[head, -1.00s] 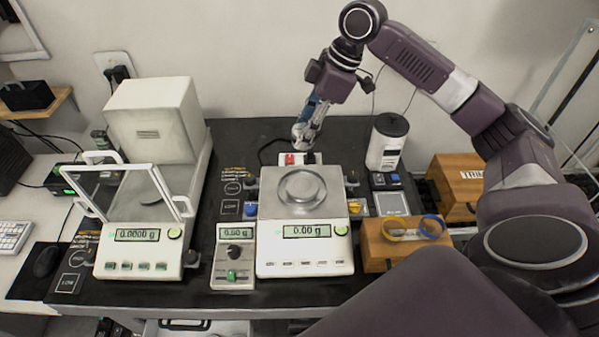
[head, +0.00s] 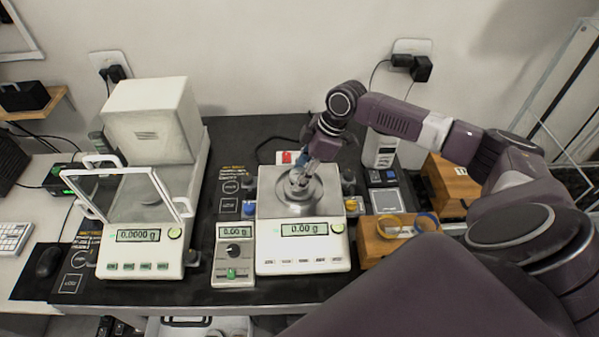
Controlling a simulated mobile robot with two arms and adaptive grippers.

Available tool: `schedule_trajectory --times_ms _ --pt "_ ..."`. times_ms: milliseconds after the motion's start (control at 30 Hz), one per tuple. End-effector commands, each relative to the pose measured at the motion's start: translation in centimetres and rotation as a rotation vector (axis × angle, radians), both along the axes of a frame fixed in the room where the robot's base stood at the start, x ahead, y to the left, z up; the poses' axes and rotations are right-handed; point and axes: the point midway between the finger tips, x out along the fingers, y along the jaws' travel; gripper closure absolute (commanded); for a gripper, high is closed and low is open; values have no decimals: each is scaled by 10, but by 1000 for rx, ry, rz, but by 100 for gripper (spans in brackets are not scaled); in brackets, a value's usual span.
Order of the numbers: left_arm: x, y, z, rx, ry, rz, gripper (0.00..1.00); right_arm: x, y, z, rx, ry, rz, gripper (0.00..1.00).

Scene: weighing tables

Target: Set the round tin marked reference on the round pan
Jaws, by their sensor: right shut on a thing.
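My right gripper (head: 299,174) is over the round pan (head: 309,202) of the middle balance (head: 303,257), its fingers pointing down. It is shut on a small grey metal round tin (head: 298,184), mostly hidden by the fingers. No marking on the tin can be read from here. The tin is over the pan, near its middle; I cannot tell whether it touches the pan. The balance display (head: 304,229) reads 0.00 g. My left gripper is not in view.
A balance with an open glass-fronted shield (head: 131,193) stands on the left. A small meter (head: 234,256) stands between the balances. A wooden block with yellow and blue rings (head: 377,248) is close on the right. A white canister (head: 380,150) stands behind.

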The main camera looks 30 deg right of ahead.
Motion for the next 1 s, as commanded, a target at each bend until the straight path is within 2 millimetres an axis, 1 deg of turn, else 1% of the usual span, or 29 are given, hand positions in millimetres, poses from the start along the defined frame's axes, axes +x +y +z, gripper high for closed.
schedule_trajectory --times_ms 267,300,433,667,800,867,967,1000 --pt "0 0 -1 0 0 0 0 0 0 -3 1 0 0 89" --pt "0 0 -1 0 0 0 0 0 0 -3 0 0 0 61" --pt "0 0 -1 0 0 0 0 0 0 -2 0 0 0 47" --pt "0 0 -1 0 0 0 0 0 0 -2 0 0 0 47" --pt "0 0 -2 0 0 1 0 0 -1 3 0 -1 0 47" --pt "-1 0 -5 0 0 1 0 -1 -3 9 1 -3 -1 47" --pt "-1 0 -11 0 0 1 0 -5 -10 25 -1 -4 0 47" --pt "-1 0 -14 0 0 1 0 -6 -13 33 -2 -4 -2 47"
